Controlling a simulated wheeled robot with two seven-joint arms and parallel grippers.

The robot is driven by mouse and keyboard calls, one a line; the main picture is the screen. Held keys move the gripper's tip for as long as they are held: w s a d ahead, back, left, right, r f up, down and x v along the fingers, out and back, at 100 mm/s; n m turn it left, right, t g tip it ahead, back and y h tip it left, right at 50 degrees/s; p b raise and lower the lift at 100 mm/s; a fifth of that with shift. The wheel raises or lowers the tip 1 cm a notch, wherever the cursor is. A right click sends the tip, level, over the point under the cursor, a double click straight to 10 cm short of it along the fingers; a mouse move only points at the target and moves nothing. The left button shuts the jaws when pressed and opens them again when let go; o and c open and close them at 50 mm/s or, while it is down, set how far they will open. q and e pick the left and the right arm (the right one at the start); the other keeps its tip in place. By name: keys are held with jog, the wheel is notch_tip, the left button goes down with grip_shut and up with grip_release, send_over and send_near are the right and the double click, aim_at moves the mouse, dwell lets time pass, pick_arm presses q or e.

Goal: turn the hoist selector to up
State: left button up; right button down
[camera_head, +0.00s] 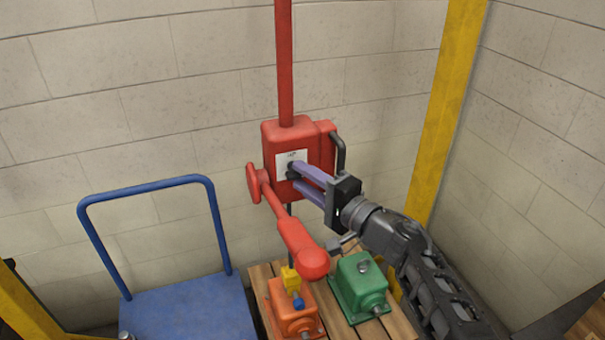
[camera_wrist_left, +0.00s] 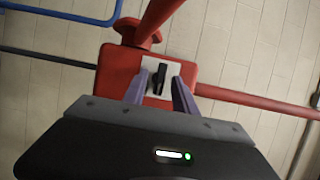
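The hoist selector is a black knob (camera_wrist_left: 158,78) on a white plate (camera_wrist_left: 173,68) on the front of a red box (camera_head: 271,131). In the left wrist view the knob's bar runs roughly top to bottom, across the line of the red conduit. My left gripper (camera_head: 293,174) has purple fingers at the plate. The wrist view shows the fingers (camera_wrist_left: 160,88) apart, one on each side of the knob, with a visible gap; contact cannot be told. In the head view the fingers partly cover the knob. My right gripper is not in view.
A red handle with a round end (camera_head: 313,263) juts out just left of my gripper. Below, an orange motor (camera_head: 292,312) with a yellow tag (camera_head: 290,279) and a green motor (camera_head: 360,286) sit on wooden slats. A blue cart (camera_head: 190,309) stands left, a yellow post (camera_head: 446,95) right.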

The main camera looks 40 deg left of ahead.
pick_arm(q)
jog(key=shift+w+a, duration=0.1)
jog(key=shift+a, duration=0.3)
jog(key=shift+c, duration=0.4)
grip_shut()
